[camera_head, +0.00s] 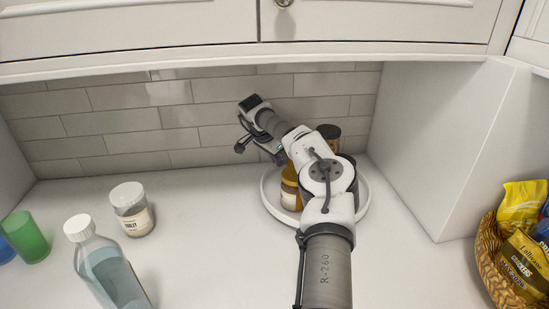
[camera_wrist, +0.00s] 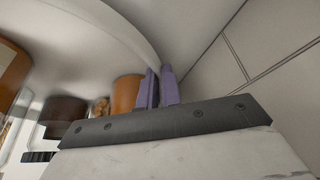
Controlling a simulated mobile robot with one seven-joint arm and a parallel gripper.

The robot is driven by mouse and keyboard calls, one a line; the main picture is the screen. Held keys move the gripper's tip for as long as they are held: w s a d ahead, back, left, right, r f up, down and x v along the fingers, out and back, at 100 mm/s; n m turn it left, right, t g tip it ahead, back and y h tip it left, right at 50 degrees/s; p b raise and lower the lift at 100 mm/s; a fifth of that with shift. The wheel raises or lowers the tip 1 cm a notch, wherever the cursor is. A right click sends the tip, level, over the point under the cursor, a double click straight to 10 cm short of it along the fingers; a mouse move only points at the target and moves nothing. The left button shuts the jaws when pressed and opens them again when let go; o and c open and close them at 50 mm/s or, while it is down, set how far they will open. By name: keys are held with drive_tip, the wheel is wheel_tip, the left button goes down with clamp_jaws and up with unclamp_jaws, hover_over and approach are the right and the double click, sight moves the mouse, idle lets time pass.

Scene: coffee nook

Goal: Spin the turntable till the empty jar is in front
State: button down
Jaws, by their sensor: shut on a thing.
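The white round turntable (camera_head: 266,197) stands on the counter near the back wall, partly hidden behind my arm. An amber jar with a pale label (camera_head: 290,192) is at its left side. A dark-lidded jar (camera_head: 329,131) shows at the back, mostly covered by my arm. I cannot tell which jar is empty. My gripper (camera_head: 280,157) is at the turntable's back-left edge. In the wrist view its purple fingers (camera_wrist: 160,90) are shut on the curved turntable rim (camera_wrist: 132,28). Orange-brown (camera_wrist: 126,92) and dark-topped (camera_wrist: 62,117) jars show beside them.
A lidded, labelled jar (camera_head: 133,211), a clear bottle with a white cap (camera_head: 108,268) and a green cup (camera_head: 29,238) stand at the left. A wicker basket of packets (camera_head: 490,262) is at the right. The tiled wall (camera_head: 190,120) is close behind my gripper.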

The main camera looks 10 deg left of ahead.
idle(0.4)
drive_tip(key=c, duration=1.9)
unclamp_jaws()
drive_tip(key=b+v, duration=0.3)
drive_tip(key=v, duration=1.1)
